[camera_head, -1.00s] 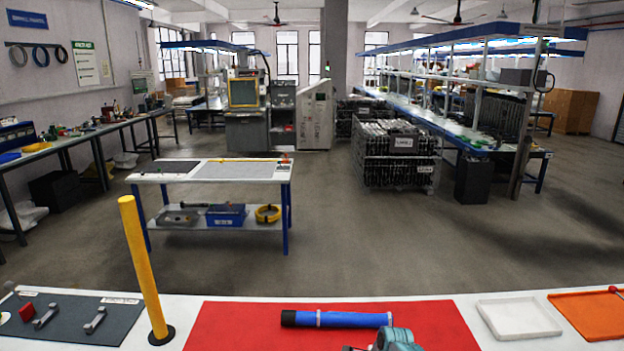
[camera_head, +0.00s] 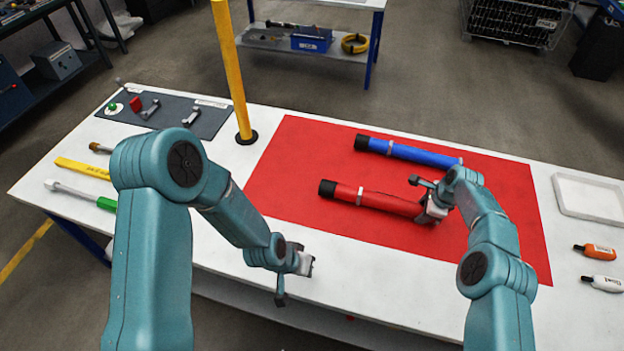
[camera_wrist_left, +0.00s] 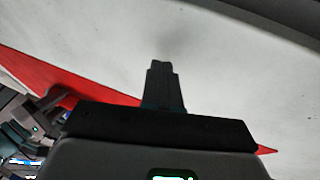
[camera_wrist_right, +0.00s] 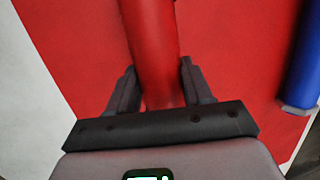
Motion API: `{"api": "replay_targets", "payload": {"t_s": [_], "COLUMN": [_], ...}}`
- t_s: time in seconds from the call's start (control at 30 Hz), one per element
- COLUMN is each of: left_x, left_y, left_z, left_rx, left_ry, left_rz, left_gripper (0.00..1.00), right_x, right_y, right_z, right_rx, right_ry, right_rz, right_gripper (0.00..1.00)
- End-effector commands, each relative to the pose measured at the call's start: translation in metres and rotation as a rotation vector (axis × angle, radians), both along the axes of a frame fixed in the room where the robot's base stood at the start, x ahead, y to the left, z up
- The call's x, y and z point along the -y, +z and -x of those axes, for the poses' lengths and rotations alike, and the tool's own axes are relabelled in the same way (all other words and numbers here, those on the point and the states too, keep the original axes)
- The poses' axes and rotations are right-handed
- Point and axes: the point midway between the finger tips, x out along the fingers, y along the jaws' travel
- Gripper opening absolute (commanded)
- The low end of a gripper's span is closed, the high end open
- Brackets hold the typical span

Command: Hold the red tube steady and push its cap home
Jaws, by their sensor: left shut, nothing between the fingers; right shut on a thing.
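The red tube (camera_head: 385,202) lies on the red mat (camera_head: 290,165), with a black cap (camera_head: 327,188) at its left end and a pale ring beside the cap. I cannot tell how far the cap is seated. My right gripper (camera_head: 430,207) is shut on the tube near its right end; in the right wrist view the tube (camera_wrist_right: 150,40) runs between the two fingers. My left gripper (camera_head: 308,264) is shut and empty over the white table, in front of the mat and apart from the tube. In the left wrist view its closed fingers (camera_wrist_left: 161,68) are over bare white surface.
A blue tube (camera_head: 415,154) with a black end lies behind the red one. A yellow post (camera_head: 230,70) stands at the mat's back left. A grey mat (camera_head: 200,115) with small parts, a white tray (camera_head: 590,197) and two small bottles lie farther out. The table's front edge is near my left gripper.

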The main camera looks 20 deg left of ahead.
Motion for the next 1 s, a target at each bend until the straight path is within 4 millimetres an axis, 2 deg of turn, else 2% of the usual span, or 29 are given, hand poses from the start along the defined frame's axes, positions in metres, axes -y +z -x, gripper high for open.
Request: {"api": "replay_targets", "payload": {"t_s": [0.03,0.17,0.3,0.4,0.5,0.7,1.0], "left_x": [-0.011,-0.041,-0.077,-0.102,-0.123,-0.147,-0.15], "left_y": [0.0,0.002,0.019,0.037,0.056,0.082,0.086], "left_z": [-0.025,-0.08,-0.136,-0.168,-0.19,-0.21,-0.212], "left_rx": [0.008,-0.001,0.016,0.046,0.082,0.135,0.142], "left_ry": [0.006,0.001,-0.022,-0.051,-0.084,-0.133,-0.143], "left_rz": [-0.006,0.007,0.051,0.09,0.126,0.168,0.176], "left_gripper": [0.0,0.0,0.0,0.0,0.0,0.0,0.0], "right_x": [0.0,0.0,0.0,0.0,0.0,0.0,0.0], "right_y": [0.001,0.001,0.001,0.001,0.001,0.001,0.001], "right_z": [-0.001,-0.001,0.0,0.0,0.0,0.0,0.0], "right_rx": [0.002,0.002,0.001,0.001,0.001,0.001,0.001], "right_ry": [0.0,0.0,0.0,0.0,0.0,0.0,0.0], "right_rz": [-0.001,-0.001,-0.001,0.0,-0.001,-0.001,-0.001], "right_gripper": [0.11,0.11,0.11,0.11,0.11,0.11,0.11]}}
